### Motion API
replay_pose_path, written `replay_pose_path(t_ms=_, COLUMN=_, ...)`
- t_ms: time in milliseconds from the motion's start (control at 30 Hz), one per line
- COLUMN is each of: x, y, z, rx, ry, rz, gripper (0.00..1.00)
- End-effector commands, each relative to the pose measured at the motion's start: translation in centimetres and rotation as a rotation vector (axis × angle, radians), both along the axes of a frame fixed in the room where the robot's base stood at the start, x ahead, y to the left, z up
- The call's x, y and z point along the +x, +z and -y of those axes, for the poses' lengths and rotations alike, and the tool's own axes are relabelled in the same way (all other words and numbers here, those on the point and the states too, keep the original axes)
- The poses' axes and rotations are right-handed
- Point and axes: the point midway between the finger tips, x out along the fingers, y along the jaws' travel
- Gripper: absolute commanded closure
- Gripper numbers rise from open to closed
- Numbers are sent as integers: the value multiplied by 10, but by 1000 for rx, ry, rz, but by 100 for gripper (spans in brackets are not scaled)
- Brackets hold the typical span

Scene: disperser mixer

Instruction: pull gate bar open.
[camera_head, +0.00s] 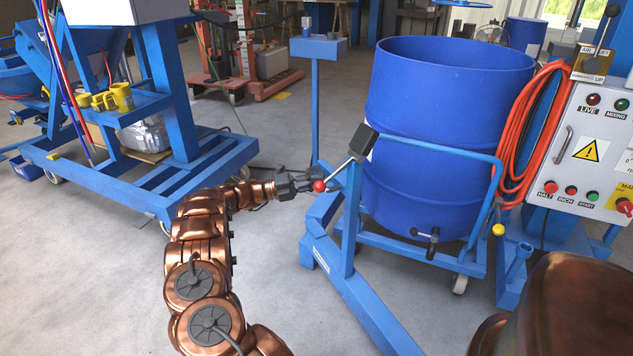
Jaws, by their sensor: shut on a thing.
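The gate bar (440,149) is a blue tube that runs across the front of the blue drum (430,95) and bends down on the right. At its left end is a black block (363,143) with a thin metal lever ending in a red ball knob (319,186). My gripper (312,184) reaches in from the left and is shut on the red knob. The dark fingers sit around the knob, left of the drum's blue frame (348,225). The bar lies close against the drum's front.
A control panel (592,145) with buttons and a coiled orange hose (525,130) stands right of the drum. A blue wheeled machine (165,185) is at the left. Blue frame legs (355,295) spread on the floor in front. Grey floor (110,280) is open at the lower left.

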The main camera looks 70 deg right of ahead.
Motion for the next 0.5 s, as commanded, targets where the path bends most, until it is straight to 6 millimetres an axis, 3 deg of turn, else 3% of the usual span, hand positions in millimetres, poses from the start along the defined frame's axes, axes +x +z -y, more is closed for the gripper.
replay_pose_path(t_ms=33, x=1, y=-1, z=0, rx=1, ry=4, rz=0, gripper=82)
replay_pose_path(t_ms=267, x=1, y=0, z=0, rx=0, ry=2, rz=0, gripper=58)
replay_pose_path(t_ms=500, x=0, y=0, z=0, rx=0, ry=1, rz=0, gripper=57)
